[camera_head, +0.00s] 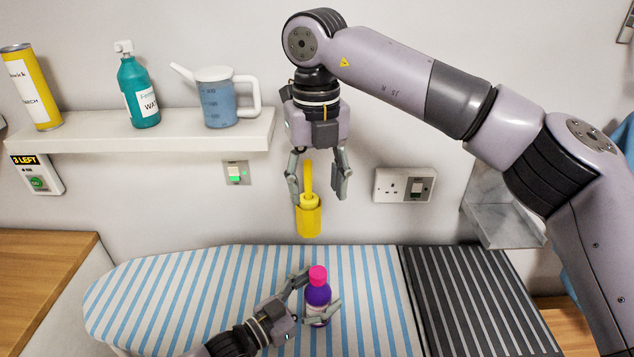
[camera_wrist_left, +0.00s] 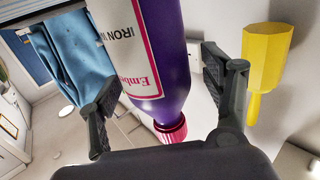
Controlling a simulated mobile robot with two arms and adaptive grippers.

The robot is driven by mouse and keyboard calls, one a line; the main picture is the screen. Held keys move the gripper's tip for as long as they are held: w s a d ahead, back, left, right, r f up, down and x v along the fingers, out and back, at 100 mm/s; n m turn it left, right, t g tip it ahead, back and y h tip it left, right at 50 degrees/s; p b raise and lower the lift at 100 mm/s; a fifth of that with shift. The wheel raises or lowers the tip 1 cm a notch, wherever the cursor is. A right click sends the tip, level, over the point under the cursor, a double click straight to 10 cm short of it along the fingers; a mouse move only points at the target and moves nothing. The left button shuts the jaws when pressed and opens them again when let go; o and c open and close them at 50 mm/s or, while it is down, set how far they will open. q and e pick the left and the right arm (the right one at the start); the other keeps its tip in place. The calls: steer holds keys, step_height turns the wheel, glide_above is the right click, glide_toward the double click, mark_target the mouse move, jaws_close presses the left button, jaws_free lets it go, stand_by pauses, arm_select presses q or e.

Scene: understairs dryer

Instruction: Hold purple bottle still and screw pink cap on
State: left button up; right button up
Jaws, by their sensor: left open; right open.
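The purple bottle (camera_head: 318,295) stands upright on the striped ironing board. The pink cap (camera_head: 318,275) sits on top of its neck; I cannot tell how tight it is. My left gripper (camera_head: 320,289) is open, with a finger on either side of the bottle. In the left wrist view the bottle (camera_wrist_left: 160,50) and cap (camera_wrist_left: 171,131) appear upside down between the fingers, with visible gaps beside them. My right gripper (camera_head: 319,201) is open and points down, above the cap and apart from it, with nothing clearly held.
A yellow scoop-like thing (camera_head: 309,220) with an upright handle shows beside the right gripper's fingers, apparently near the wall. The shelf (camera_head: 180,143) at left holds a yellow tube (camera_head: 32,90), teal bottle (camera_head: 139,95) and jug (camera_head: 218,100). The ironing board (camera_head: 200,290) is otherwise clear around the bottle.

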arm_select(q)
steer(key=o, duration=0.5)
steer(key=shift+a, duration=0.1)
steer(key=shift+s+a, duration=0.25)
steer(key=shift+a, duration=0.05)
steer(key=p+v, duration=0.2)
steer(key=v, duration=1.8)
